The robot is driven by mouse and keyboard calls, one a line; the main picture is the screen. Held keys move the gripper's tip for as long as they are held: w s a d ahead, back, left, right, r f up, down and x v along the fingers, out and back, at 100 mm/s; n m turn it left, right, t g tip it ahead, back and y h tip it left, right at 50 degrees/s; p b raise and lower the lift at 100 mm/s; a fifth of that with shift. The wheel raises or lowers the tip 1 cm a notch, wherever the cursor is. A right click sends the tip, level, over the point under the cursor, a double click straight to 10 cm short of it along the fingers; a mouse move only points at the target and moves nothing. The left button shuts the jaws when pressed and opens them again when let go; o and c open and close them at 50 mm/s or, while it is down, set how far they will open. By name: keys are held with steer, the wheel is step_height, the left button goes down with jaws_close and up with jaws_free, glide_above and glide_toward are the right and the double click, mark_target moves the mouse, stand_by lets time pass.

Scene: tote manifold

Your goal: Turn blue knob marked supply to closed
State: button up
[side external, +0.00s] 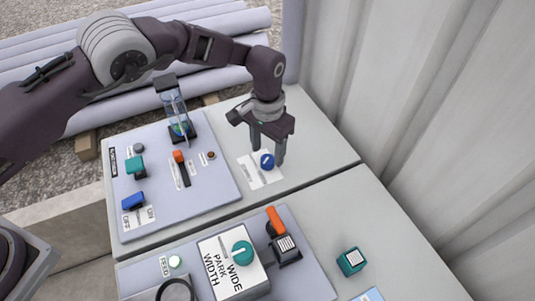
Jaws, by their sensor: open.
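A round blue knob (267,161) with a pale mark across its face sits on a white label plate (257,178) on the grey bench top. The plate's print is too small to read. My gripper (268,156) is open and points down over the knob. One finger is to the knob's left and the other to its right. I cannot tell whether either finger touches the knob.
A left panel carries a blue switch (133,201) marked OFF and ON, a teal knob (135,166) and an orange-tipped lever (181,168). In front are a teal WIDE/PARK/WIDTH dial (242,253), another orange lever (276,221) and a teal cube (351,261). A corrugated wall (430,110) bounds the right.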

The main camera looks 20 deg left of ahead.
mark_target(267, 162)
steer(key=shift+f, duration=1.25)
jaws_close()
steer(key=shift+m, duration=0.3)
steer(key=m, duration=0.6)
steer(key=shift+m, duration=0.4)
steer(key=m, duration=0.6)
steer(key=shift+m, duration=0.3)
